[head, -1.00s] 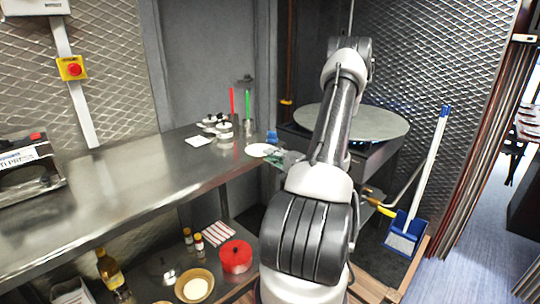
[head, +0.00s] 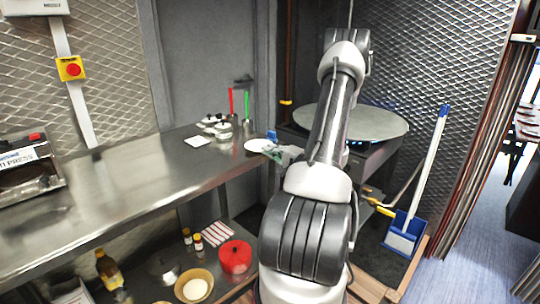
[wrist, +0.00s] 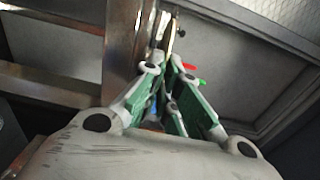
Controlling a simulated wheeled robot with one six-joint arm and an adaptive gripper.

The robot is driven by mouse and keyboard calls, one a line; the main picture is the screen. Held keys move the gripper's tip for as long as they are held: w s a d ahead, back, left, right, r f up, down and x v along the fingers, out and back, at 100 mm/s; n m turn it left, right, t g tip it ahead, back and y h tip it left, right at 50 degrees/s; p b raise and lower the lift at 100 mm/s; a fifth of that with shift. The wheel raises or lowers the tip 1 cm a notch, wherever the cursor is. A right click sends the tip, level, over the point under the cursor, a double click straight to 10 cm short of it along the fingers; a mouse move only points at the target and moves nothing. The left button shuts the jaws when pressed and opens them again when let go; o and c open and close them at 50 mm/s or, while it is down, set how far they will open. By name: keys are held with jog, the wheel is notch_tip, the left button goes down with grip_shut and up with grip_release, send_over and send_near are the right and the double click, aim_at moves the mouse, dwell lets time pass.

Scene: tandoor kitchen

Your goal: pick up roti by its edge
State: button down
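A flat, pale round thing (head: 258,146) lies at the far right end of the steel counter in the head view. I cannot tell whether it is the roti or a plate. My gripper (head: 284,154) is just to its right, near the counter's end and partly hidden behind my arm. In the wrist view my gripper (wrist: 166,68) shows green-padded fingers with a gap between the tips. No roti shows between them. No other roti can be made out; part of the griddle (head: 385,122) is hidden by my arm.
The steel counter (head: 110,185) is mostly clear. Small pots (head: 215,124), a white square (head: 197,141) and red (head: 231,101) and green (head: 247,104) handled tools stand near its far end. A red pot (head: 235,257) is on the lower shelf. A blue dustpan (head: 404,235) stands at right.

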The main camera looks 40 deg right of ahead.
jog(key=s+r, duration=0.2)
jog(key=s, duration=0.5)
jog(key=s+d+r, duration=0.1)
jog(key=s+r, duration=0.2)
jog(key=s, duration=0.4)
jog(key=shift+r, duration=0.25)
